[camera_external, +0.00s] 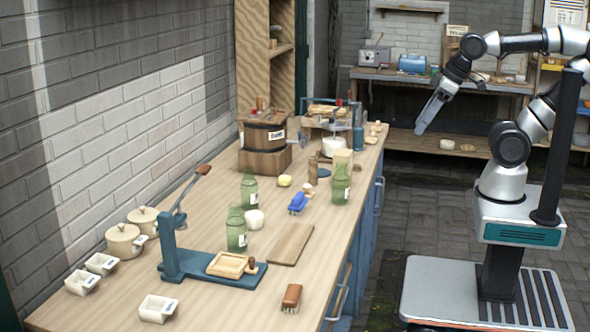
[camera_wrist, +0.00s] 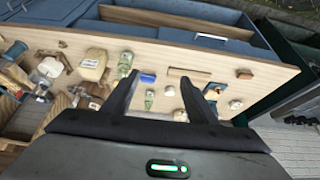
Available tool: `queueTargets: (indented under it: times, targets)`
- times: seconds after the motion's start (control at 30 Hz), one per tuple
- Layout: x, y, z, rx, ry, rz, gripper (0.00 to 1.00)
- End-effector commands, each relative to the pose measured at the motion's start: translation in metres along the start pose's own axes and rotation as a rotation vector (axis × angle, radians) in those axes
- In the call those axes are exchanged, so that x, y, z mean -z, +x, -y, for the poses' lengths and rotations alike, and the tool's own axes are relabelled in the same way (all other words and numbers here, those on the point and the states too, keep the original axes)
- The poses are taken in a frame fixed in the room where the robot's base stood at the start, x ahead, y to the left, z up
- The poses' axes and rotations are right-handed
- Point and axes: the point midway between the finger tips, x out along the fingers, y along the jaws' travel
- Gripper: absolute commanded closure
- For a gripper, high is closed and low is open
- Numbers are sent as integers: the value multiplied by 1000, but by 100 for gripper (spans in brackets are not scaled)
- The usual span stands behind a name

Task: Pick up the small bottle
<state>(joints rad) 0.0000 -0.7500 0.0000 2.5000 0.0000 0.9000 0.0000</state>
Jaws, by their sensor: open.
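Three green bottles with pale labels stand upright on the wooden bench: one at the right edge (camera_external: 341,186), one at the back left (camera_external: 249,189), one nearer the front (camera_external: 237,232). I cannot tell which one is meant by the small bottle. Two green bottles also show in the wrist view, one left of my fingers (camera_wrist: 124,66) and one between them (camera_wrist: 149,100). My gripper (camera_external: 421,130) hangs in the air right of the bench, well apart from the bottles. In the wrist view its two fingers (camera_wrist: 158,79) are spread, with nothing held.
A blue brush (camera_external: 298,203), a white cup (camera_external: 254,219), a cutting board (camera_external: 291,245) and a blue press (camera_external: 190,262) are on the bench (camera_external: 215,195). A wooden churn (camera_external: 264,134) stands at the back. A brown brush (camera_external: 292,297) lies near the front edge.

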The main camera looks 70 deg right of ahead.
Motion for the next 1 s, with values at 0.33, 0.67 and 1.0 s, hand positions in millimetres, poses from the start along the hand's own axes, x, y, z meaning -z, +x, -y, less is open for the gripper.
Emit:
queueTargets:
  times: [0.33,0.67,1.0]
  targets:
    - [-3,5,0,0,0,1,47]
    - [-2,4,0,0,0,0,32]
    - [-25,49,-14,-74,-159,191,32]
